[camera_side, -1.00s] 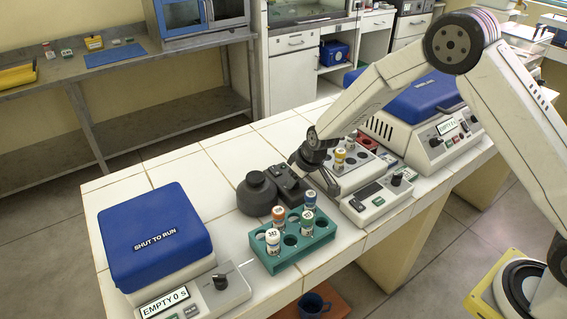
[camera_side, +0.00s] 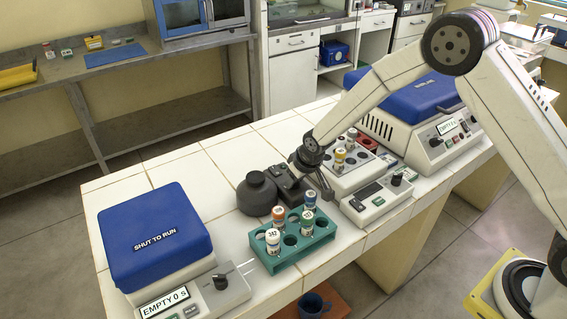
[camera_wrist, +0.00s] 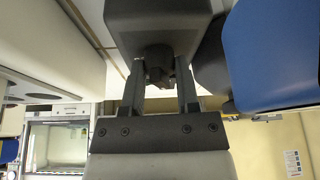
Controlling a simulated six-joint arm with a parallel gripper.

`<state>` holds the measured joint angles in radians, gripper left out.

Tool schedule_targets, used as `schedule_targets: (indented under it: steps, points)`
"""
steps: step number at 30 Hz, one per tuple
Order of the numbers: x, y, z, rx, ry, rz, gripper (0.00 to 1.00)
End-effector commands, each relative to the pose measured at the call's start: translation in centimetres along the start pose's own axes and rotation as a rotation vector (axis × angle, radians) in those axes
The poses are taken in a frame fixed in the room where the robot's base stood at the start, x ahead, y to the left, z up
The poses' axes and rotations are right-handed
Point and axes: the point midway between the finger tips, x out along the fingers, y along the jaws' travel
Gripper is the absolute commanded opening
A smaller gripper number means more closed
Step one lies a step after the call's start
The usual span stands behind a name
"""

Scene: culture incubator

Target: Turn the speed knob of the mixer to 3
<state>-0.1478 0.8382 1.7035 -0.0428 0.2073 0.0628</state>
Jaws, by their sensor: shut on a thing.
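The mixer is a dark grey unit with a round head (camera_side: 256,194) and a box-shaped body (camera_side: 287,184), on the white tiled bench. In the wrist view its body (camera_wrist: 158,22) fills the top middle. A small dark knob (camera_wrist: 157,60) sticks out of that body between my two fingers. My gripper (camera_wrist: 159,78) is shut on this knob, one finger on each side. In the side view my gripper (camera_side: 312,178) is at the right end of the mixer and hides the knob. The knob's pointer and scale cannot be read.
A teal rack (camera_side: 295,254) with several capped tubes stands just in front of the mixer. A grey block (camera_side: 355,172) with tubes and a low control box (camera_side: 378,203) stand close on the right. Blue-lidded machines stand at the left (camera_side: 155,235) and back right (camera_side: 405,100).

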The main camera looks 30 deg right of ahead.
Motion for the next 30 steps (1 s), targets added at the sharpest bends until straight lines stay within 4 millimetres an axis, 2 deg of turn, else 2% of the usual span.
schedule_targets:
  steps: [4,5,6,8,21,30]
  points:
    - [-0.1,0.0,-0.1,0.0,0.001,0.0,0.0]
    - [-0.1,0.0,-0.1,0.0,0.001,0.0,0.46]
    - [-0.1,0.0,-0.1,0.0,0.001,0.0,0.59]
    - [-0.1,0.0,-0.1,0.0,0.001,0.0,0.75]
    - [-0.3,0.0,0.0,-0.001,0.001,0.0,0.75]
    - [-2.3,0.0,-0.1,-0.001,0.001,0.0,0.75]
